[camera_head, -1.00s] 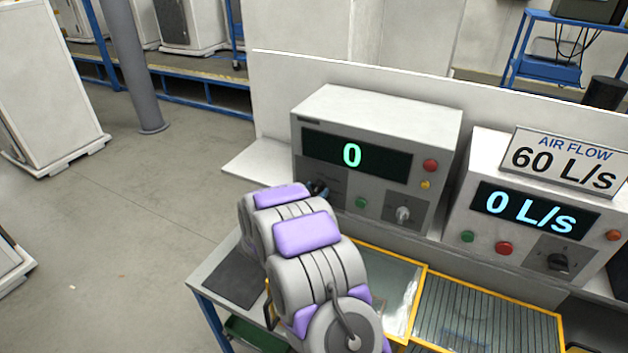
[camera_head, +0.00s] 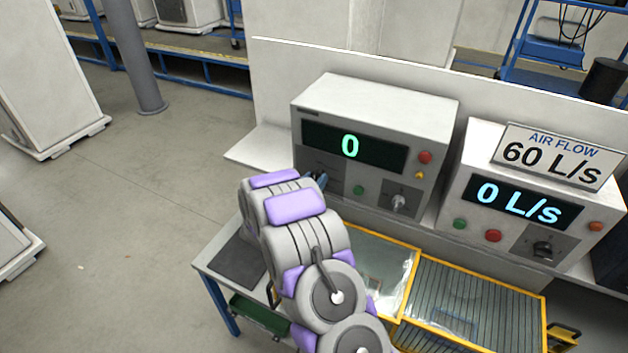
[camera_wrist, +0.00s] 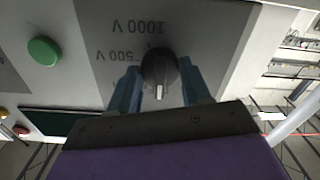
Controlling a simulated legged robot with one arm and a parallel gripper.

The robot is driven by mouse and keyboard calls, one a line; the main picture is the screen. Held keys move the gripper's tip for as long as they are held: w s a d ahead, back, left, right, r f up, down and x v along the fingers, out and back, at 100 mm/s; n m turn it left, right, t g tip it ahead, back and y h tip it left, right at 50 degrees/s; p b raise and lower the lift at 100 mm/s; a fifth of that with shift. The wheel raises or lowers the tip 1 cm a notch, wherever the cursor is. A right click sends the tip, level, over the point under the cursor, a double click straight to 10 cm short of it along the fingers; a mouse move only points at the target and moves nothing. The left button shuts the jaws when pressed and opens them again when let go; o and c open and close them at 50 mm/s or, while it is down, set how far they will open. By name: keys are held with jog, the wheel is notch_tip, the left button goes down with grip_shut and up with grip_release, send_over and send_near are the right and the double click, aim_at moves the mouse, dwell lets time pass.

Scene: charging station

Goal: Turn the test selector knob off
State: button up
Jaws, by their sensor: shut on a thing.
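The test selector knob (camera_wrist: 158,68) is a round black dial with a white pointer mark. In the wrist view it sits on a dark grey plate marked 500 V and 1000 V, which appears upside down. The white mark points toward the bottom of that view, away from both labels. My gripper (camera_wrist: 160,80) has its two blue fingers on either side of the knob, shut on it. In the head view the tester box (camera_head: 376,95) reads 0. My gripper (camera_head: 318,180) is at its lower left front, and my arm hides the knob there.
A green button (camera_head: 358,190), a red button (camera_head: 425,157) and another knob (camera_head: 398,202) are on the same box. The air flow box (camera_head: 530,165) reads 0 L/s to the right. Yellow-framed panels (camera_head: 470,300) lie on the bench below.

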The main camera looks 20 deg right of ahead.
jog(key=shift+w+r, duration=0.15)
jog(key=shift+r, duration=0.05)
jog(key=o, duration=1.1)
jog(key=shift+a+f, duration=0.1)
jog(key=shift+c, duration=0.2)
jog(key=b+v, duration=0.1)
jog(key=v, duration=1.6)
jog(key=shift+a+b, duration=0.2)
jog(key=shift+b, duration=0.15)
jog(key=shift+f, duration=0.15)
